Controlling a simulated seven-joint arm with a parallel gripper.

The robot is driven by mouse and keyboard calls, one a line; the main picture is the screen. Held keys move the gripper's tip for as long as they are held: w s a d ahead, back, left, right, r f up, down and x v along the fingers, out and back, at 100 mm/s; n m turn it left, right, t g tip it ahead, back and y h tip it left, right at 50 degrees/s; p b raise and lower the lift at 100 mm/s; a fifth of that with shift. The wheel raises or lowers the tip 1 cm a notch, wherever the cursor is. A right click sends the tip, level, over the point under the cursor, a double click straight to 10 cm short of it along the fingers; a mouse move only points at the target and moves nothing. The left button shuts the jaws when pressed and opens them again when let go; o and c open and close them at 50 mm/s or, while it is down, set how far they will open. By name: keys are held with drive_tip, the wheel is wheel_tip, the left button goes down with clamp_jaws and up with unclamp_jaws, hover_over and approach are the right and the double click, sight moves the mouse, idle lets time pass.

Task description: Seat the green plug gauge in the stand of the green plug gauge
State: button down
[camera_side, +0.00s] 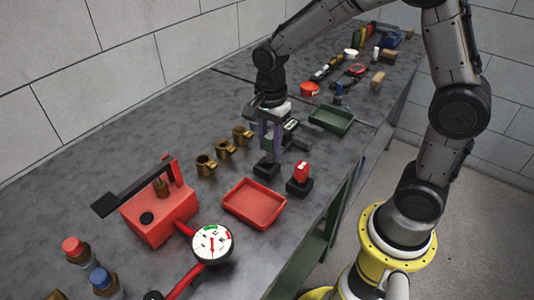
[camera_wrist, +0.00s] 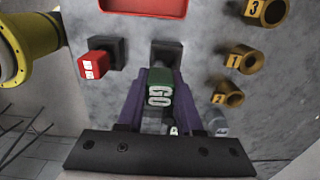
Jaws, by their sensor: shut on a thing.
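The green plug gauge (camera_wrist: 159,90), a block with white "GO" lettering, is between the purple fingers of my gripper (camera_wrist: 160,100) in the wrist view. My gripper is shut on it. The black stand (camera_wrist: 166,48) shows just beyond the gauge in the wrist view. In the side view my gripper (camera_side: 270,140) points down over the black stand (camera_side: 266,170), with the fingers close above it. The fingers largely hide the gauge there. Whether the gauge's lower end is inside the stand or just above it, I cannot tell.
A red plug gauge (camera_side: 301,171) sits in its own black stand close to the right. A red tray (camera_side: 254,203) lies in front, and a green tray (camera_side: 331,119) behind. Several brass fittings (camera_side: 225,149) stand to the left. A red pump with a dial (camera_side: 212,243) is at front left.

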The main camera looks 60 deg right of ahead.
drive_tip(key=shift+w+f, duration=0.25)
drive_tip(key=shift+f, duration=0.05)
drive_tip(key=shift+w+f, duration=0.15)
drive_tip(key=shift+f, duration=0.75)
drive_tip(key=shift+w+f, duration=0.1)
drive_tip(key=shift+f, duration=0.75)
drive_tip(key=shift+f, duration=0.1)
drive_tip(key=c, duration=0.6)
unclamp_jaws()
drive_tip(key=shift+f, duration=0.1)
drive_tip(key=shift+o, duration=0.2)
